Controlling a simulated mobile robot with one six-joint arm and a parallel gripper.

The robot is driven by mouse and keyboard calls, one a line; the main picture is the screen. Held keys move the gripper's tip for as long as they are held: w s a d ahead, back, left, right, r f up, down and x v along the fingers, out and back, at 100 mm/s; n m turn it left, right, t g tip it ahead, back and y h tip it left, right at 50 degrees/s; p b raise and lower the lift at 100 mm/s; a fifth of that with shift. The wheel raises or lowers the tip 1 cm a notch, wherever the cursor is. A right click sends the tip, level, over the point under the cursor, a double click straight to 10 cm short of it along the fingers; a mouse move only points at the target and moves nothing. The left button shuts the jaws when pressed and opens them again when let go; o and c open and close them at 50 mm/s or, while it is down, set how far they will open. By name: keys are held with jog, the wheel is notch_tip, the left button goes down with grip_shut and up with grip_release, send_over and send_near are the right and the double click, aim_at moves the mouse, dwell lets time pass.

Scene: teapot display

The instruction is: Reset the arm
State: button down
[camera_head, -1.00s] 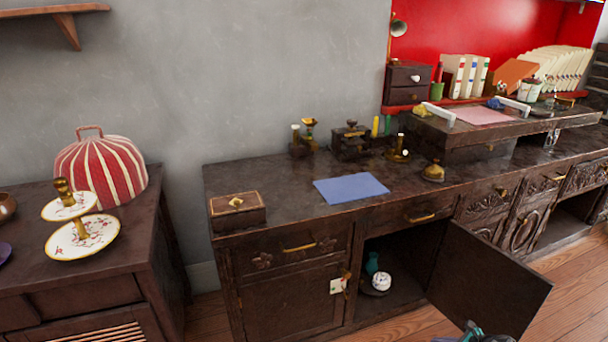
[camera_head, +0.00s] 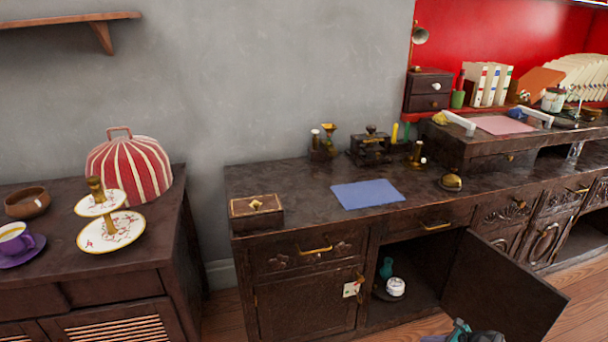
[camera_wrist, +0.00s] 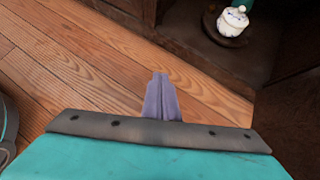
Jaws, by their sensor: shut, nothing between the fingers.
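My gripper (camera_wrist: 161,97) shows in the wrist view as two grey-purple fingers pressed together, empty, pointing over the wooden floor. They are apart from the open cabinet at the upper right of that view. In the head view only a small teal and dark part of my arm shows at the bottom edge, right of centre, in front of the open cabinet door (camera_head: 503,285). The fingers cannot be made out there.
Inside the open cabinet stand a white pot (camera_head: 396,287), also in the wrist view (camera_wrist: 233,20), and a teal vase (camera_head: 386,268). Above lie a blue mat (camera_head: 367,194) and a wooden box (camera_head: 256,213). A purple cup (camera_head: 14,240) stands on the left cabinet. Floor shows below.

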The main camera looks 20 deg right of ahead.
jog(key=w+a+r+n+g+y+p, duration=0.1)
jog(key=w+a+p, duration=0.1)
jog(key=w+a, duration=0.35)
jog(key=w+a+r+n+g+y+p, duration=0.1)
jog(key=w+a+n+p, duration=0.1)
jog(key=a, duration=0.6)
jog(key=w+a+r+n+y+p, duration=0.1)
jog(key=w+a+r+p, duration=0.1)
jog(key=w+a, duration=0.35)
jog(key=s+a+r+n+g+y+p, duration=0.1)
jog(key=a+n+g+p, duration=0.15)
jog(key=a, duration=0.85)
jog(key=s+a+r+n+g+p, duration=0.2)
jog(key=a+n+p, duration=0.2)
jog(key=a, duration=0.8)
jog(key=s+a+r+n+g+h+p, duration=0.1)
jog(key=s+a+r+n+g+p, duration=0.2)
jog(key=s+a, duration=0.35)
jog(key=s+a+r+n+g+h+p, duration=0.1)
jog(key=s+a+n+g+p, duration=0.15)
jog(key=s+a+n, duration=0.35)
jog(key=s+d+r+n+g+h+p, duration=0.1)
jog(key=s+r+n+h, duration=0.3)
jog(key=s+n, duration=0.5)
jog(key=d+n+h+p, duration=0.1)
jog(key=n, duration=0.2)
jog(key=shift+s+d+r+n+g, duration=0.2)
jog(key=shift+s+r+n+g, duration=0.1)
jog(key=shift+r+n+g, duration=0.1)
